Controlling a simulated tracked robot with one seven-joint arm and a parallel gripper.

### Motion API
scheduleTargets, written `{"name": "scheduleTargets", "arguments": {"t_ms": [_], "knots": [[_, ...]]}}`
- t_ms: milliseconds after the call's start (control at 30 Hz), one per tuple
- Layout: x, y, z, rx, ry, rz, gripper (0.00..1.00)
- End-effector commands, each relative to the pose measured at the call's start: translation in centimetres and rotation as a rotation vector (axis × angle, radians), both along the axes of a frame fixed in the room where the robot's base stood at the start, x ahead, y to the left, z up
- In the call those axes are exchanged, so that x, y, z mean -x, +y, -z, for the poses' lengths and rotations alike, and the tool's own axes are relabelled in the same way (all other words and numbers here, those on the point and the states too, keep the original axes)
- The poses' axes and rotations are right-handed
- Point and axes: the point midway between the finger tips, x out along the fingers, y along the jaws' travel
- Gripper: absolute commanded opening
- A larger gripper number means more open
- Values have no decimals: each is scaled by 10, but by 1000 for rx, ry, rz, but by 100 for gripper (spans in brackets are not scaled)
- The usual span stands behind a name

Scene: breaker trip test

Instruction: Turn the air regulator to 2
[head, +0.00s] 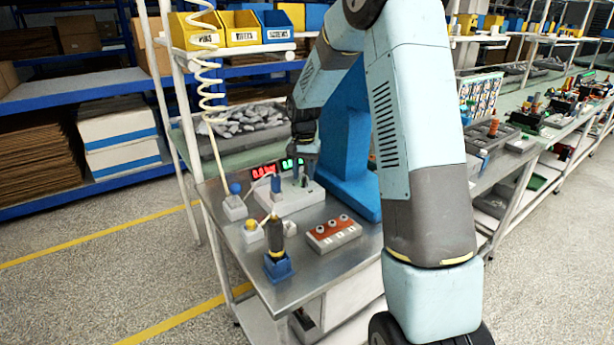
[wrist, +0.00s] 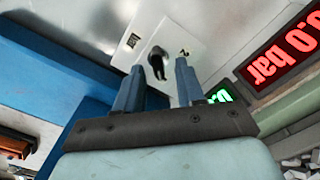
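A white panel box (head: 288,200) stands on the metal bench under my gripper (head: 303,174). In the wrist view, the white panel (wrist: 196,28) carries a small black knob (wrist: 157,62) with small dark marks to either side. My gripper (wrist: 160,65) is open, with its two blue-grey fingers apart and the knob showing between their tips. I cannot tell whether the fingers touch it. A red display (wrist: 282,52) reads 0.0 bar; it also shows in the head view (head: 264,171). A green display (wrist: 220,94) is partly hidden by a finger. No part is labelled as the regulator.
On the bench stand a blue ball-topped lever (head: 235,188), a yellow-and-black tool in a blue holder (head: 277,265) and a block with several round buttons (head: 333,232). A coiled white hose (head: 209,82) hangs at the left. A blue upright (head: 345,140) stands close behind my arm.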

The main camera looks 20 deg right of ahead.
Motion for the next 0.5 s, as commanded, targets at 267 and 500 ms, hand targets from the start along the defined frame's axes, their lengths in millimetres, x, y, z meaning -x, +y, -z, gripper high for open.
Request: {"name": "scheduleTargets", "arguments": {"t_ms": [267,500], "knots": [[0,0,15,-1,0,0,38],[0,0,15,0,-1,1,38]]}}
